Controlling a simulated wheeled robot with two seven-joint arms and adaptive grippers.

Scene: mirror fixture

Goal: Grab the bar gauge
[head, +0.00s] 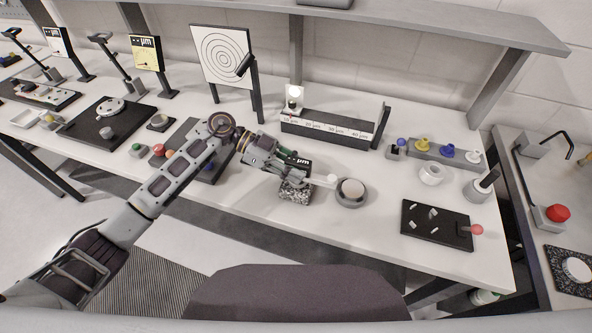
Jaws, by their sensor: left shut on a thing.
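The bar gauge (303,161) is a small dark instrument with a "µm" label and a green part, in the middle of the head view. My left gripper (290,169) is shut on it, above a speckled stone block (295,194). The fingers cover much of the gauge, so its full shape is hidden. I cannot tell whether the gauge touches the block. A light rod with a pale end (331,179) reaches right from the gripper, towards a round grey holder with a cream disc (351,191). My right gripper is not in view.
A long scale box (328,129) marked in µm stands behind the gripper. A ring target board (221,56) is at the back left. A black plate with pegs (436,224) lies to the right, near the bench's front edge. A shelf (400,22) overhangs the back.

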